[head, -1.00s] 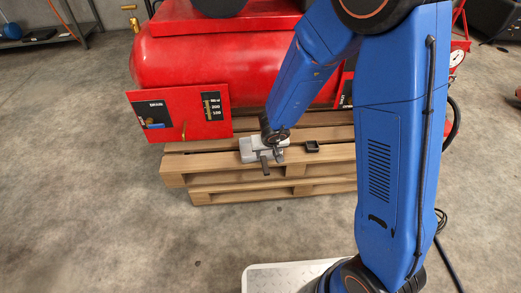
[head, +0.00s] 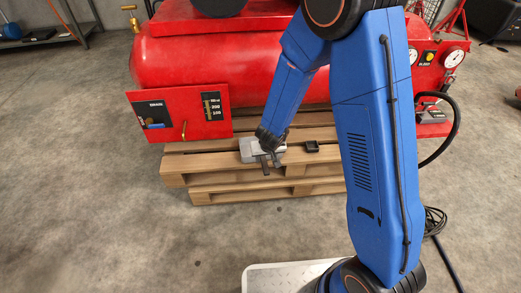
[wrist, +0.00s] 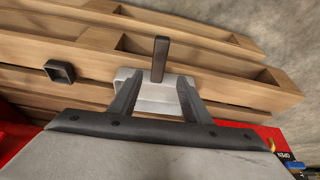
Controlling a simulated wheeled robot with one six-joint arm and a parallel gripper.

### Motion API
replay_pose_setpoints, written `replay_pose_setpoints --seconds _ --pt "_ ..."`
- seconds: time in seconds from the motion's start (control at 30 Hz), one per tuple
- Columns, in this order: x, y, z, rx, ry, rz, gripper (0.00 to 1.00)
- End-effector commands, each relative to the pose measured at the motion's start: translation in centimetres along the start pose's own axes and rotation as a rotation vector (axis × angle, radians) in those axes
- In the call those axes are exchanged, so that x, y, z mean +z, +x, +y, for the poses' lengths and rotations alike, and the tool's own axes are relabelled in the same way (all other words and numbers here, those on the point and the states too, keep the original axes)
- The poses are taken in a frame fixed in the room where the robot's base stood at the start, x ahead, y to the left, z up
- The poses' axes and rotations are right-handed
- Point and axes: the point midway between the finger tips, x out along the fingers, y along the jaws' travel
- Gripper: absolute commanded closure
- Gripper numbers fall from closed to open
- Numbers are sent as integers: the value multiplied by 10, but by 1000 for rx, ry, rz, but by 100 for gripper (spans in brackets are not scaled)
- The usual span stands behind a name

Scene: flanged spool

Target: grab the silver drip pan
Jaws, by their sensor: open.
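The silver drip pan (head: 247,152) lies on the wooden pallet in front of the red tank, with its dark bar handle (head: 265,169) pointing toward the pallet's front edge. In the wrist view the pan (wrist: 158,97) shows between my fingers, and the handle (wrist: 160,58) rises in line with the gap. My gripper (wrist: 160,82) is open, one finger on each side of the pan's middle; I cannot tell whether they touch it. In the head view my gripper (head: 270,157) is low over the pan and hides part of it.
The wooden pallet (head: 230,182) has gaps between its slats. A small dark square cup (head: 312,147) sits on it, right of the pan. The red tank (head: 220,65) and its panel (head: 185,122) stand close behind.

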Motion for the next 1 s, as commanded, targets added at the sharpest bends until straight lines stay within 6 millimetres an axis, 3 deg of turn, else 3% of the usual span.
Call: replay_pose_setpoints --seconds 0.3,0.67,1.0 --pt "1 24 1 1 -1 -2 56" --pt "0 38 1 0 0 -2 56" --pt "-2 74 4 1 0 -2 56"
